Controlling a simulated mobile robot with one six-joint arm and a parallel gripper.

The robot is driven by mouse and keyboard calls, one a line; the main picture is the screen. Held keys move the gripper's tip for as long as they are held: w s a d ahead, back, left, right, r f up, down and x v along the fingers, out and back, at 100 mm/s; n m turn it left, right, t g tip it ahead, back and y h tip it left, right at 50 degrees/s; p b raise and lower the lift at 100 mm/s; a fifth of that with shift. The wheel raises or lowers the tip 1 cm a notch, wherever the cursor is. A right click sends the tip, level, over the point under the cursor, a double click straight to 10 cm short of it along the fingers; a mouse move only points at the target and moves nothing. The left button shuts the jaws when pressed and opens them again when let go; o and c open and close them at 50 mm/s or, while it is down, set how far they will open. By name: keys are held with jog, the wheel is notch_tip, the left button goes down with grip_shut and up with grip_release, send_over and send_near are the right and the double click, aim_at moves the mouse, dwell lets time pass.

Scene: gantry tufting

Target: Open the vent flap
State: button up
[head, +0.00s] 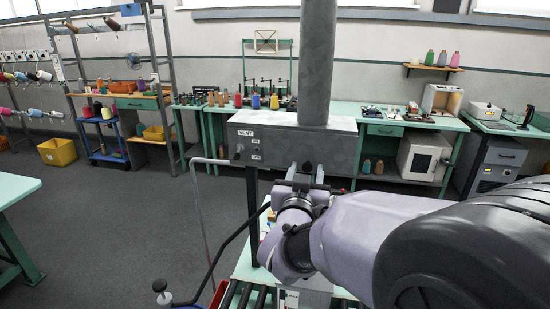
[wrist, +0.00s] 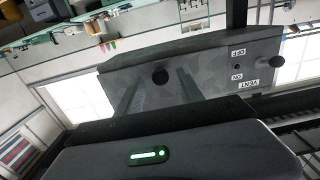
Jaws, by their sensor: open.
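The grey vent box (head: 290,133) has a VENT label and smaller ON and OFF labels on its front. A thick grey duct (head: 317,60) rises from its top. A small knob (head: 238,150) sits at its left end. My gripper (head: 306,172) is at the box's lower front. No separate flap is clear.
A black bent bar (head: 228,243) and a thin upright rod (head: 202,215) stand left of my arm. A roller conveyor (head: 240,295) and pale green table lie below. Green benches (head: 435,122) line the back wall. The grey floor (head: 110,230) at left is mostly clear.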

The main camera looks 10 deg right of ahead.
jog(key=shift+w+d, duration=0.1)
jog(key=shift+w, duration=0.4)
grip_shut()
dwell(1.1)
